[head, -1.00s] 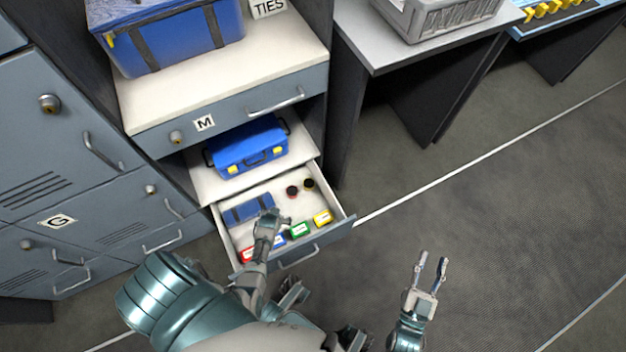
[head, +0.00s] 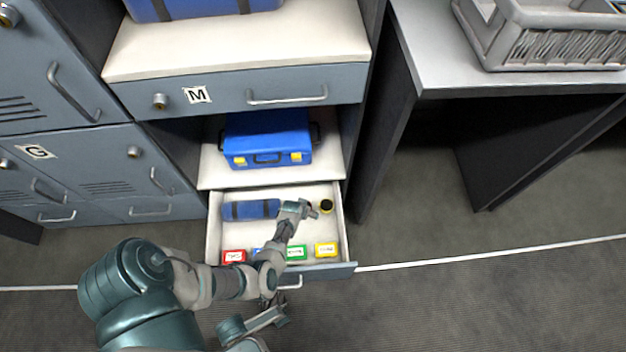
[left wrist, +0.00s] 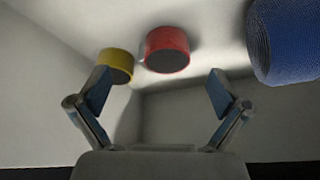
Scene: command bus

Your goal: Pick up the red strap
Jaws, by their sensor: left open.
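The red strap (left wrist: 167,52) is a short rolled cylinder with a dark underside, standing on the drawer floor in the left wrist view. It sits ahead of my open left gripper (left wrist: 160,92), roughly between the two fingertips and apart from them. A yellow strap roll (left wrist: 116,65) stands just left of it, beyond the left fingertip. In the head view my left gripper (head: 299,208) is inside the open drawer (head: 213,235) and hides the red strap. The yellow roll (head: 326,206) shows just right of the gripper.
A blue roll (head: 250,210) lies left of my gripper, also large at right in the left wrist view (left wrist: 288,42). Red (head: 235,256), green (head: 296,252) and yellow (head: 326,249) boxes line the drawer front. A blue case (head: 267,142) sits on the shelf above.

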